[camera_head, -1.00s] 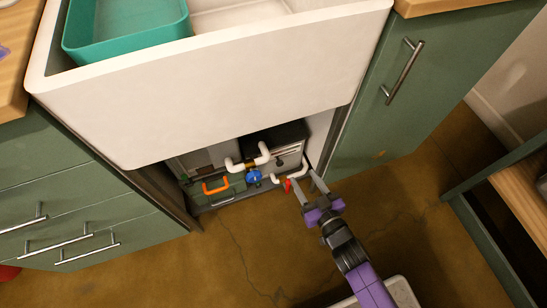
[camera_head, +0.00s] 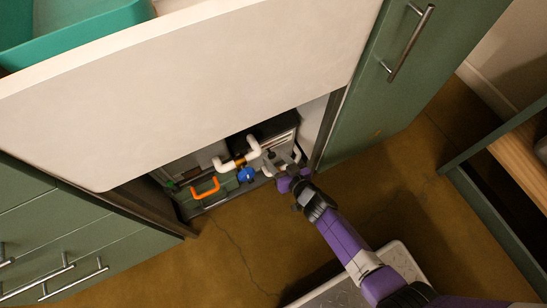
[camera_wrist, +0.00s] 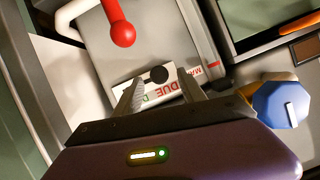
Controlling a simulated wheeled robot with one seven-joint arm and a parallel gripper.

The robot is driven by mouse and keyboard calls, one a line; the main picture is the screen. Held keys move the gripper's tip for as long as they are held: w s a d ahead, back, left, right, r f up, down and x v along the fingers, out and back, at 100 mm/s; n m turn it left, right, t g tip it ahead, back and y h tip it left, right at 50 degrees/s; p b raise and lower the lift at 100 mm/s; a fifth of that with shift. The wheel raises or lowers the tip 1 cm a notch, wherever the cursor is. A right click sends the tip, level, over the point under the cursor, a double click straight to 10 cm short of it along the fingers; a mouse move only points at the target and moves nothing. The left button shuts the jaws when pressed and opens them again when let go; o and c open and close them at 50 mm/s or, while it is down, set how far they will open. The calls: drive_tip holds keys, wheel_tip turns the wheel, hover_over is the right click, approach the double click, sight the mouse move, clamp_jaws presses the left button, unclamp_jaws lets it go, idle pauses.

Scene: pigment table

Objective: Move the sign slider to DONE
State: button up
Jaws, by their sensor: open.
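In the wrist view a white sign (camera_wrist: 187,76) on a grey box face shows red letters reading DUE and part of a green letter, all turned in the picture. A round black knob (camera_wrist: 159,74), apparently the slider, stands out beside the lettering. My gripper (camera_wrist: 157,84) is open, with one finger on each side of the knob. I cannot tell whether a finger touches it. The left finger hides most of the green word. In the head view my gripper (camera_head: 285,168) reaches into the space under the sink; the sign is too small to read there.
A blue knob (camera_wrist: 282,104) is at the right. A green case with an orange handle (camera_head: 205,188) stands left of the box. The sink front (camera_head: 190,90) overhangs; a cabinet door (camera_head: 400,90) flanks the opening.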

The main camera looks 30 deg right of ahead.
drive_tip(key=shift+x, duration=1.05)
clamp_jaws()
idle(0.7)
